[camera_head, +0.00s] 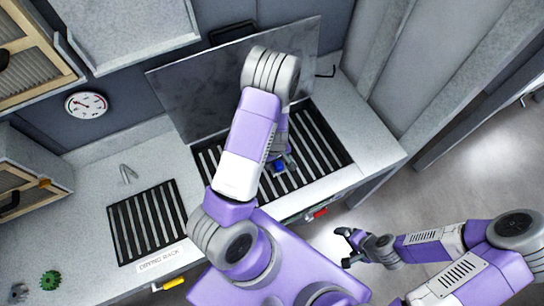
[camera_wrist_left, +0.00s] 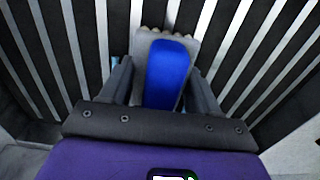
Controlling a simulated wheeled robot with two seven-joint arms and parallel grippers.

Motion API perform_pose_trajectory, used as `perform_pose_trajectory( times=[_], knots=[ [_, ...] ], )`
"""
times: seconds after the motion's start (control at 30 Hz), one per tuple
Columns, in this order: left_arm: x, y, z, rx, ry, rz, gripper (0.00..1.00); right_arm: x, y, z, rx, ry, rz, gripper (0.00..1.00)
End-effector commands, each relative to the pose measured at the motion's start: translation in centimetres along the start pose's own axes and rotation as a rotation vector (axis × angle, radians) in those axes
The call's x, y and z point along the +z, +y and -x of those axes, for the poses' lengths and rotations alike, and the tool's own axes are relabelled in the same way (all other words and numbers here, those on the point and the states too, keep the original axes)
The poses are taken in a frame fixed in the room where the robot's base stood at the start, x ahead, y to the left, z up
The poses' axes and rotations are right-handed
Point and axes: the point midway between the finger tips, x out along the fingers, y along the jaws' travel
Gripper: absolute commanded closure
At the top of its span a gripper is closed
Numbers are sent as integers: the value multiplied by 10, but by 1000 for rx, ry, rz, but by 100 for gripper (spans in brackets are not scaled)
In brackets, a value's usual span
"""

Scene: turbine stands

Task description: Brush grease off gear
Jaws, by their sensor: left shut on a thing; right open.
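My left gripper (camera_head: 286,164) is low over the slatted grate at the back right, mostly hidden behind its own arm. It is shut on a blue brush (camera_head: 279,167). In the left wrist view, the blue brush (camera_wrist_left: 167,72) sits between the two fingers, with a grey head and pale tips at its far end, over the slats. A small green gear (camera_head: 50,280) lies on the counter at the lower left, far from both grippers. A grey gear-like part (camera_head: 18,293) lies beside it. My right gripper (camera_head: 352,246) is open and empty over the floor.
A second slatted rack (camera_head: 147,222) with a label sits in the counter at the left. A grey panel (camera_head: 180,95) stands behind the right grate. Thin metal tongs (camera_head: 128,174) lie on the counter. A round gauge (camera_head: 86,104) is on the wall.

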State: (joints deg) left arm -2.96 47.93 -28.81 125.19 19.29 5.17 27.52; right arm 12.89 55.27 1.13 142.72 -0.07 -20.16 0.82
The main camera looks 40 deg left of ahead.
Motion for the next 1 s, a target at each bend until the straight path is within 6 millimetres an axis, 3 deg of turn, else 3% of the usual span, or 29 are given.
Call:
perform_pose_trajectory(
  times=[0.1,0.63,1.0],
  knots=[
    [-1,0,24,3,1,1,72,0,-5,14,0,1,0,8],
    [-1,0,70,2,0,1,72,2,-20,53,0,1,0,8],
    [-1,-1,80,1,0,2,72,2,-23,60,0,1,0,8]
  ],
)
